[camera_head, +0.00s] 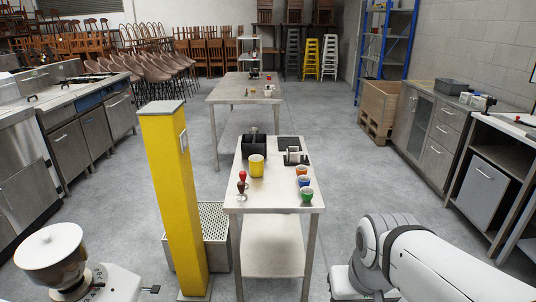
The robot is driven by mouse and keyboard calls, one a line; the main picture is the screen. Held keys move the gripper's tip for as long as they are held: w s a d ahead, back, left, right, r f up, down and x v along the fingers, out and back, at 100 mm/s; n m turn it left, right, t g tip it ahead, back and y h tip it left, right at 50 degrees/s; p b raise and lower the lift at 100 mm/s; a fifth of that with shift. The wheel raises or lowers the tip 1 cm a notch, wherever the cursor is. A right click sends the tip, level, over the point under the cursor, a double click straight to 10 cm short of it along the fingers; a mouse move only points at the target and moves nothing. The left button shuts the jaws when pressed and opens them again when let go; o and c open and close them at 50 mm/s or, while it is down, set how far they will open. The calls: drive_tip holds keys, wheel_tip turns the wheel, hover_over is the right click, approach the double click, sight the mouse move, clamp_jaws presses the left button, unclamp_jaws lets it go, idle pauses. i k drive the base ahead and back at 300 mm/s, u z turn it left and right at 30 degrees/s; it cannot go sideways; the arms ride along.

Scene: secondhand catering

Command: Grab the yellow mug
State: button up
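The yellow mug (256,166) stands upright on the light top of a narrow metal table (268,199), left of the middle of the table. It is the largest of the cups there. My white arm shows at the lower right, beside the table's near right corner and apart from the mug. My gripper is not in the picture, so whether it is open or holds anything is hidden.
An orange cup (301,171), a blue cup (304,183) and a green cup (307,195) line the table's right edge. A red-handled tool (242,180) is near left, a black box (254,146) behind the mug. A yellow post (177,195) stands left of the table.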

sight(257, 164)
drive_tip(key=i, duration=2.1)
drive_tip(key=u, duration=0.1)
